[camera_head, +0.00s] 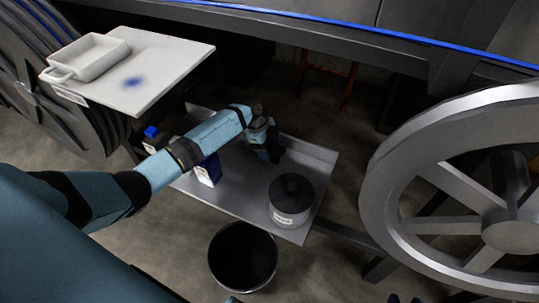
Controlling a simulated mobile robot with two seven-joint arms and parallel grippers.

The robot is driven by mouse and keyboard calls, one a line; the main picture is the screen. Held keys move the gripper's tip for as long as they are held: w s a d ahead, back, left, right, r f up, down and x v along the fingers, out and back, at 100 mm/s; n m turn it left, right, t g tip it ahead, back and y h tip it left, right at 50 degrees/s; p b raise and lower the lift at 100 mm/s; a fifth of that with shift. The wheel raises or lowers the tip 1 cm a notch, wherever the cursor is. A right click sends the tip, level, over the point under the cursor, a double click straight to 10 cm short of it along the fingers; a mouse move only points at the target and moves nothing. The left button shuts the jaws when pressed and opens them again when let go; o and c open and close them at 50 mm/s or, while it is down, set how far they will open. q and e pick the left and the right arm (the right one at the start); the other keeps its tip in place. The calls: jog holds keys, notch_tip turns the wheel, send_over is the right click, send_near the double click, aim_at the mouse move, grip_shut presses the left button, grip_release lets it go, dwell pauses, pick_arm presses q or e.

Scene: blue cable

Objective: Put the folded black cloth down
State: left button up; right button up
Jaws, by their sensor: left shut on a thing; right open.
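My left arm reaches in from the left over a grey metal tray (318,160). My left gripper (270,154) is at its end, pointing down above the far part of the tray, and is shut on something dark. This dark piece is small and mostly hidden by the gripper; it may be the folded black cloth, but its folds cannot be made out. I cannot tell whether it touches the tray. Two dark tips at the bottom edge, right of centre, look like my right gripper (405,299), open and apart; the rest of it is cut off.
A grey canister with a black top (290,215) stands at the tray's near right. A blue and white box (208,172) stands beside my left forearm. A black bucket (243,258) is in front. A white board (175,65) holds a white dish (88,58). A large wheel (395,150) is at right.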

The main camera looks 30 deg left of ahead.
pick_arm(q)
notch_tip(320, 180, down, 3)
jog(key=shift+b, duration=0.3)
jog(key=shift+f, duration=0.2)
jog(key=shift+r, duration=0.1)
pick_arm(e)
jog(key=shift+w+a+r, duration=0.1)
pick_arm(q)
jog(key=o, duration=0.9)
jog(key=p+v, duration=0.2)
jog(key=v, duration=0.8)
jog(key=shift+a+r, duration=0.2)
jog(key=shift+r, duration=0.05)
jog(key=shift+a+r, duration=0.25)
jog(key=shift+r, duration=0.4)
pick_arm(e)
jog(key=shift+s+d+f, duration=0.2)
jog(key=shift+f, duration=0.05)
